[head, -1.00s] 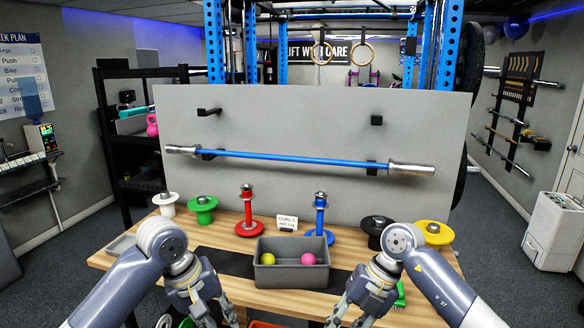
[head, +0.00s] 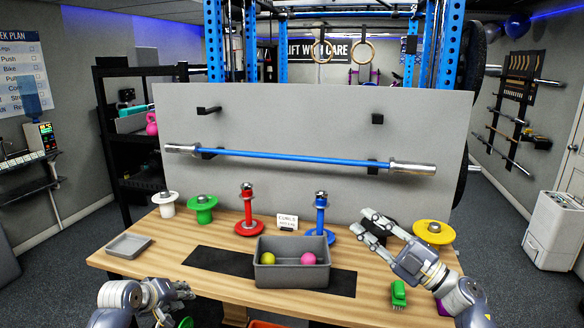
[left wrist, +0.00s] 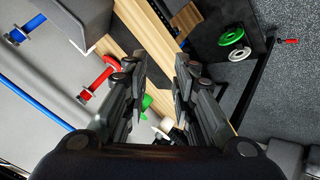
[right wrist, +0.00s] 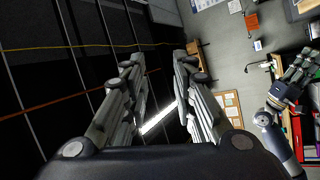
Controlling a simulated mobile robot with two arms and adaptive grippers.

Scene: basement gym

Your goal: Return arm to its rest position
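My left gripper (head: 182,303) is low at the front left of the wooden table, below the grey tray. In the left wrist view (left wrist: 158,72) its fingers are apart with nothing between them. My right gripper (head: 361,223) is raised over the right part of the table, its fingers pointing left and up. It hides most of the black spool. In the right wrist view (right wrist: 158,64) its fingers are apart and empty, facing the dark ceiling and a light strip. My left arm also shows at the right of that view.
The table (head: 210,284) holds a grey bin (head: 292,277) with two balls, a flat tray (head: 128,245), a green brush (head: 399,293), and red (head: 248,222) and blue (head: 320,222) posts. An upright grey panel (head: 300,120) with a blue bar (head: 300,159) stands behind.

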